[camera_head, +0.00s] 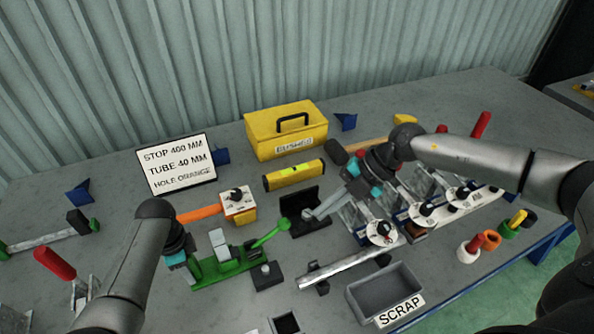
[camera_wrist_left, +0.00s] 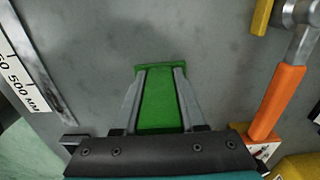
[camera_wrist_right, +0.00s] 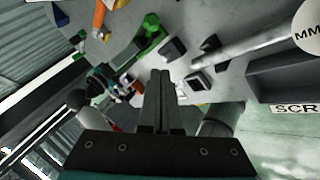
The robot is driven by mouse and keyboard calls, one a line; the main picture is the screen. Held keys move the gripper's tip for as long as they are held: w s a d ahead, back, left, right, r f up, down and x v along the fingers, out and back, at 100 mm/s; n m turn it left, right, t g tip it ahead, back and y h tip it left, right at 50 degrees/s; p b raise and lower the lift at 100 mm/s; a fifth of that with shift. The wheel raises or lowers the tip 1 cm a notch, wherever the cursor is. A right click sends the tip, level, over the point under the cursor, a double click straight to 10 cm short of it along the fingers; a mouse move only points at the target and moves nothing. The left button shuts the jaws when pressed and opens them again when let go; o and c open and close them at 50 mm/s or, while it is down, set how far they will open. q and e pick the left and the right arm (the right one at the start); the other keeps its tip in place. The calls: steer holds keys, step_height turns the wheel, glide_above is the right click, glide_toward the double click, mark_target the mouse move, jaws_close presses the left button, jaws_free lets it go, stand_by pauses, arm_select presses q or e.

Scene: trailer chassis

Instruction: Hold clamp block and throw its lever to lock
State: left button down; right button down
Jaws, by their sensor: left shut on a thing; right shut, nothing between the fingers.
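The green clamp block (camera_head: 222,268) lies on the bench, with a grey block on its top. Its green lever (camera_head: 268,238) slants up to the right and ends in a round knob. My left gripper (camera_head: 191,266) is shut on the block's left end; in the left wrist view the green end (camera_wrist_left: 158,100) sits between the two fingers. My right gripper (camera_head: 314,213) is shut and empty, right of the lever knob and apart from it. In the right wrist view its closed fingers (camera_wrist_right: 162,78) point toward the clamp, whose green lever (camera_wrist_right: 150,30) shows beyond them.
A black angle block (camera_head: 302,222) stands beside my right fingertips. An orange-handled hammer (camera_head: 200,213) and a white-topped block with a dial (camera_head: 238,205) lie behind the clamp. A grey scrap bin (camera_head: 385,292) and a metal tube (camera_head: 348,268) are at front right.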

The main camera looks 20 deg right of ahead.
steer(key=shift+a, duration=0.1)
steer(key=a+r+m+h, duration=0.3)
steer(key=a, duration=0.1)
steer(key=m+t, duration=0.2)
glide_above(277, 230)
steer(key=s+d, duration=0.2)
steer(key=shift+h, duration=0.4)
steer(key=shift+w+f, duration=0.15)
steer(key=shift+f, duration=4.8)
steer(key=shift+f, duration=0.1)
